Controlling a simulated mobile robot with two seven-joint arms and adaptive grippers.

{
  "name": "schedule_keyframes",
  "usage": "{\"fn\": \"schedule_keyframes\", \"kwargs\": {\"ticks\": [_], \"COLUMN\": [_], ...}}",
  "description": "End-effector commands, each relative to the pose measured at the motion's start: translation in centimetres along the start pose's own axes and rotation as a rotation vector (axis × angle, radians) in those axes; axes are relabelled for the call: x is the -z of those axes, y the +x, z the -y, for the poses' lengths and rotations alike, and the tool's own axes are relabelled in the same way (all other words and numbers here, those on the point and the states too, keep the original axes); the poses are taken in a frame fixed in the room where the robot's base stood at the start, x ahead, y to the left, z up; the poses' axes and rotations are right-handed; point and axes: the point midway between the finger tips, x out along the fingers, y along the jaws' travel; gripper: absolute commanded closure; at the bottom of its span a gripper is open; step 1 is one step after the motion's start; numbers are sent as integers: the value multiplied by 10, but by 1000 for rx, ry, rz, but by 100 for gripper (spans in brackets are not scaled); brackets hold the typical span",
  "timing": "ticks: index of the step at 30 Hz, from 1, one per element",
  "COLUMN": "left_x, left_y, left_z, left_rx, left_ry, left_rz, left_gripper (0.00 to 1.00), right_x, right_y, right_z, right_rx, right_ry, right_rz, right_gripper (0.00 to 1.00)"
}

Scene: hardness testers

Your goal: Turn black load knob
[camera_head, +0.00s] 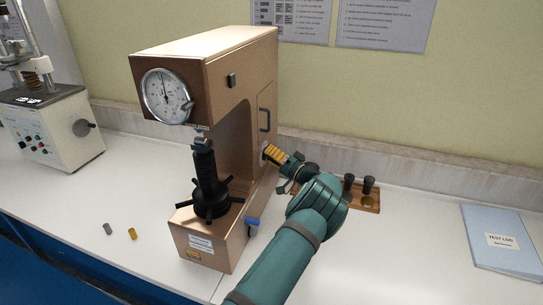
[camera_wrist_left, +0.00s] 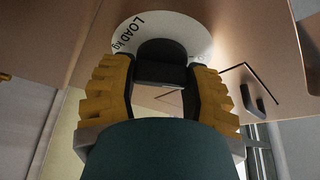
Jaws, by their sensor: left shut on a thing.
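The copper-coloured hardness tester (camera_head: 240,75) stands on the bench, with a round dial gauge (camera_head: 166,96) on its front. In the left wrist view the black load knob (camera_wrist_left: 162,70) sits on a white disc marked "LOAD kg" (camera_wrist_left: 195,35) on the tester's side. My left gripper (camera_head: 272,153) reaches the tester's right side, and its yellow-padded fingers hide most of the knob in the head view. In the left wrist view the fingers (camera_wrist_left: 161,78) are on either side of the knob, shut on it. My right gripper is not in view.
A wooden rack (camera_head: 366,201) with dark cylindrical pieces is behind my left forearm. A blue test log (camera_head: 500,225) lies at the right. Two small cylinders lie on the bench in front, a grey one (camera_head: 108,229) and a brass one (camera_head: 132,234). Another tester (camera_head: 50,125) stands at left.

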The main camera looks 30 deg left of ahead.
Motion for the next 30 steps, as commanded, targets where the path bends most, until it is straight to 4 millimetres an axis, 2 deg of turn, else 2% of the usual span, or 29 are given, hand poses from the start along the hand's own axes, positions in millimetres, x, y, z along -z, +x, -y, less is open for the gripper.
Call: {"fn": "schedule_keyframes", "kwargs": {"ticks": [14, 30], "left_x": [1, 1], "left_y": [0, 0], "left_z": [0, 0], "left_rx": [-173, -369], "left_ry": [414, 881], "left_rz": [-1, -1], "left_gripper": [86, 86], "right_x": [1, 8], "right_y": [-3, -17], "right_z": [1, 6], "right_rx": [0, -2], "right_ry": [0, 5], "right_rz": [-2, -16], "right_gripper": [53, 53]}}
